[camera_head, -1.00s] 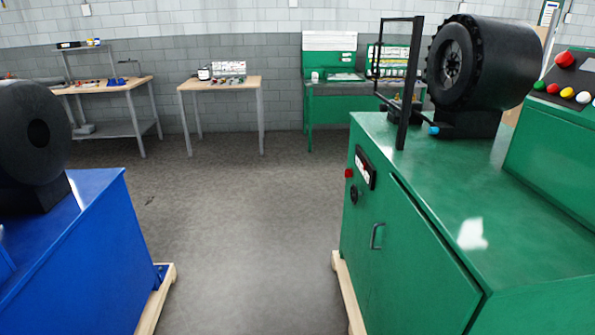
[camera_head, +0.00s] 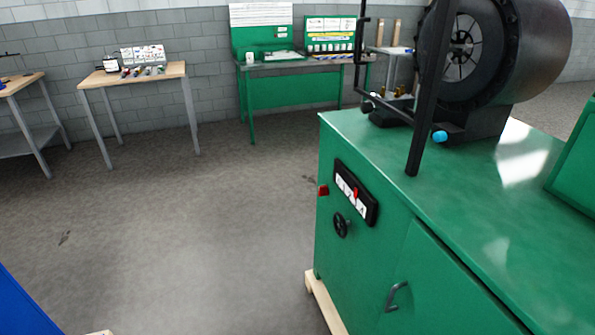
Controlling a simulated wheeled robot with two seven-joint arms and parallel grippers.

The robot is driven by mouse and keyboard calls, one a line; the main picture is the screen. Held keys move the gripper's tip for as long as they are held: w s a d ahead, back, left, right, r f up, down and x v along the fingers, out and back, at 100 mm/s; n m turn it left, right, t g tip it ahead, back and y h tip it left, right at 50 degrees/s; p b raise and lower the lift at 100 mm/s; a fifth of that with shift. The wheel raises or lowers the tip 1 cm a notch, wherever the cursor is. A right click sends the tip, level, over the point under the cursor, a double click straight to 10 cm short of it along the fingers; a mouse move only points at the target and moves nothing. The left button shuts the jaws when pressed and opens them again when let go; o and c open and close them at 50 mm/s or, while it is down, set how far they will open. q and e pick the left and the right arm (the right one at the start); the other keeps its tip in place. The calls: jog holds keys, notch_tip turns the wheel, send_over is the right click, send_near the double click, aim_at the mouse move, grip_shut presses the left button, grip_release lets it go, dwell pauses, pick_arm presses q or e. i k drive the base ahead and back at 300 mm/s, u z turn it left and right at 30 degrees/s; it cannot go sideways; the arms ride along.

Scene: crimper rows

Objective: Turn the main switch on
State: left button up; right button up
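The green crimper cabinet (camera_head: 377,270) stands at the right. On its side facing the aisle is a black panel (camera_head: 356,192) with white labels and a small red part on it. A red switch-like piece (camera_head: 323,190) sticks out at the cabinet's edge, left of the panel. A black round knob (camera_head: 341,225) sits below the panel. I cannot tell for certain which of these is the main switch. Neither of my grippers shows in the view.
A black crimper head (camera_head: 463,48) and an upright black frame (camera_head: 431,100) stand on the cabinet. The cabinet has a wooden skid (camera_head: 323,300) and a door handle (camera_head: 396,296). A blue machine (camera_head: 22,308) is at lower left. The grey floor (camera_head: 190,235) between is clear.

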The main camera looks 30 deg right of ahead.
aim_at(322, 191)
jog(key=i, duration=3.7)
jog(key=z, duration=3.3)
